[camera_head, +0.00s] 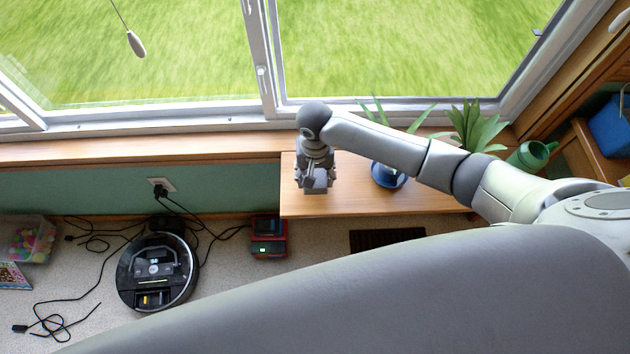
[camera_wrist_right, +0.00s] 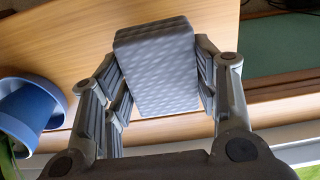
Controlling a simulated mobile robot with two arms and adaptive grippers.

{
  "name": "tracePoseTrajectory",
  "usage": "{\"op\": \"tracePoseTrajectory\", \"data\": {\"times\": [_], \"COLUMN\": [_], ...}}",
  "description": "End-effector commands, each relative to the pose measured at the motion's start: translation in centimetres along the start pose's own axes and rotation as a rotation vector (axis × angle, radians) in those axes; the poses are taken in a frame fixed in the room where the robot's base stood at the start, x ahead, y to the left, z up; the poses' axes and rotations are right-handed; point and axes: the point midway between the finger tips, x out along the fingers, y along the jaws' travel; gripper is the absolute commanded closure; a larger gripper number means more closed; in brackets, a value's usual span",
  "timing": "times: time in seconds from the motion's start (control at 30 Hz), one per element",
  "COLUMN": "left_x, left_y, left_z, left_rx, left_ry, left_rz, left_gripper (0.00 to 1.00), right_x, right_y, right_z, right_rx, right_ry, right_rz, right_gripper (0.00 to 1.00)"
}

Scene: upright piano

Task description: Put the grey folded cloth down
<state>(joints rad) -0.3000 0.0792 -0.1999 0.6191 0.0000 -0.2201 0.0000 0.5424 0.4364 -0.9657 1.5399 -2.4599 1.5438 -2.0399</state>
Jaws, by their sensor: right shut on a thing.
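The grey folded cloth (camera_wrist_right: 155,65) is a small patterned block between the two fingers of my right gripper (camera_head: 315,182), as the right wrist view shows. The fingers press on its two sides. In the head view the gripper points down over the left part of a low wooden table (camera_head: 350,204), and the cloth shows only small and grey at the fingertips. I cannot tell whether the cloth touches the wood. My left gripper is not in view.
A blue pot (camera_head: 389,178) stands on the table right of the gripper; it also shows in the right wrist view (camera_wrist_right: 30,110). A green watering can (camera_head: 532,155) is farther right. A robot vacuum (camera_head: 158,270), cables and a red device (camera_head: 268,238) are on the floor. The table's front is bare.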

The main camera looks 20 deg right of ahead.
Motion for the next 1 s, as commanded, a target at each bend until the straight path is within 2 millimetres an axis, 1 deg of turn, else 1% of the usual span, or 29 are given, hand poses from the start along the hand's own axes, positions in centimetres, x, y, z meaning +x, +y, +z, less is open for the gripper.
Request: {"op": "tracePoseTrajectory", "data": {"times": [0.03,0.07,0.1,0.2,0.27,0.5,0.67,0.7,0.8,0.83,1.0], "left_x": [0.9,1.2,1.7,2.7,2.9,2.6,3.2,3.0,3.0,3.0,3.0], "left_y": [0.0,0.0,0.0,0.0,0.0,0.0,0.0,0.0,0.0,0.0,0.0], "left_z": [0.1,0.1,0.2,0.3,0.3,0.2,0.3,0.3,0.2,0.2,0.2], "left_rx": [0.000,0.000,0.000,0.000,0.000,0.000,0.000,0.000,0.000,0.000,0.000], "left_ry": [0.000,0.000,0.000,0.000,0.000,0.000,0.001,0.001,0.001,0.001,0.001], "left_rz": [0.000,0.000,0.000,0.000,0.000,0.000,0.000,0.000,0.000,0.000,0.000], "left_gripper": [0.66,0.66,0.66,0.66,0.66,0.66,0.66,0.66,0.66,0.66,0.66], "right_x": [0.8,1.2,2.0,3.5,3.8,3.5,4.1,3.9,3.9,3.9,3.9], "right_y": [-0.1,-0.1,-0.1,0.0,-0.1,0.0,0.0,0.0,0.0,0.0,0.0], "right_z": [-0.3,-0.5,-0.3,-0.3,-0.4,-0.4,-0.4,-0.4,-0.4,-0.4,-0.4], "right_rx": [0.001,0.001,0.000,0.000,0.000,-0.001,-0.001,-0.001,-0.001,-0.001,-0.001], "right_ry": [-0.001,-0.001,-0.003,-0.002,-0.001,0.001,0.001,0.001,0.000,0.000,0.000], "right_rz": [-0.001,-0.001,-0.001,-0.001,-0.002,-0.001,0.000,-0.001,-0.001,-0.001,-0.001], "right_gripper": [0.64,0.64,0.64,0.64,0.64,0.64,0.64,0.40,0.27,0.24,0.24]}}
